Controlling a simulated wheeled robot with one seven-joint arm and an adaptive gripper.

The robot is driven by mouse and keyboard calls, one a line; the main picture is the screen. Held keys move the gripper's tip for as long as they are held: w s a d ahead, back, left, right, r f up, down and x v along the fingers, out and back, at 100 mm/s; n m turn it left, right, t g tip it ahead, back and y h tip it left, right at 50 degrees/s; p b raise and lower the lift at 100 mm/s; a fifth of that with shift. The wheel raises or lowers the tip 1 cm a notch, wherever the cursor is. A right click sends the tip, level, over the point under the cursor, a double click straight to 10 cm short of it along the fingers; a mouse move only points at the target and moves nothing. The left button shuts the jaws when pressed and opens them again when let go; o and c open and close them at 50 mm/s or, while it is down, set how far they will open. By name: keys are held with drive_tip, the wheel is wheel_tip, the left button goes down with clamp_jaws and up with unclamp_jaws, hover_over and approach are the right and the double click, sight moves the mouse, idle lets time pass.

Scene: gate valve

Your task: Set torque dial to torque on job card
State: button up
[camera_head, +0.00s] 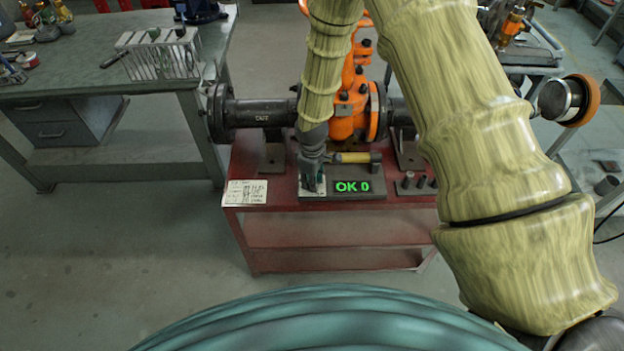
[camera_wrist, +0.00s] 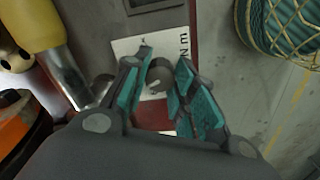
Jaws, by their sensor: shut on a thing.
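The grey torque dial (camera_wrist: 158,72) shows between my fingertips in the wrist view, with a light pointer mark and a white scale plate with "N m" lettering under it. My gripper (camera_head: 313,187) points down at the left part of the grey tester block (camera_head: 355,198) and is shut on the dial; it also shows in the wrist view (camera_wrist: 158,84). In the head view my gripper hides the dial.
A yellow-handled wrench (camera_head: 352,157) lies behind the display. The orange gate valve (camera_head: 352,110) and its dark pipe (camera_head: 255,113) stand at the back of the red cart (camera_head: 330,233). Small dark cylinders stand right of the block. A workbench (camera_head: 80,85) stands at the left.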

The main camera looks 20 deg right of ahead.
drive_tip(key=shift+d, duration=0.1)
drive_tip(key=o, duration=1.1)
drive_tip(key=shift+c, duration=0.2)
drive_tip(key=shift+r, duration=0.15)
wheel_tip(320, 180, up, 12)
drive_tip(key=shift+s+f, duration=0.1)
drive_tip(key=shift+f, duration=0.15)
drive_tip(key=s+a+f+m+y, duration=0.1)
drive_tip(key=s+f+m, duration=0.3)
drive_tip(key=s+f, duration=1.05)
drive_tip(key=s+d+f+m, duration=0.2)
drive_tip(key=s+m, duration=0.1)
drive_tip(key=s, duration=0.7)
drive_tip(key=s+d+f+m, duration=0.2)
drive_tip(key=s+f, duration=0.1)
drive_tip(key=s, duration=0.8)
drive_tip(key=shift+s+f+m+h, duration=0.3)
drive_tip(key=shift+f+m+h, duration=0.05)
drive_tip(key=shift+m+h, duration=0.05)
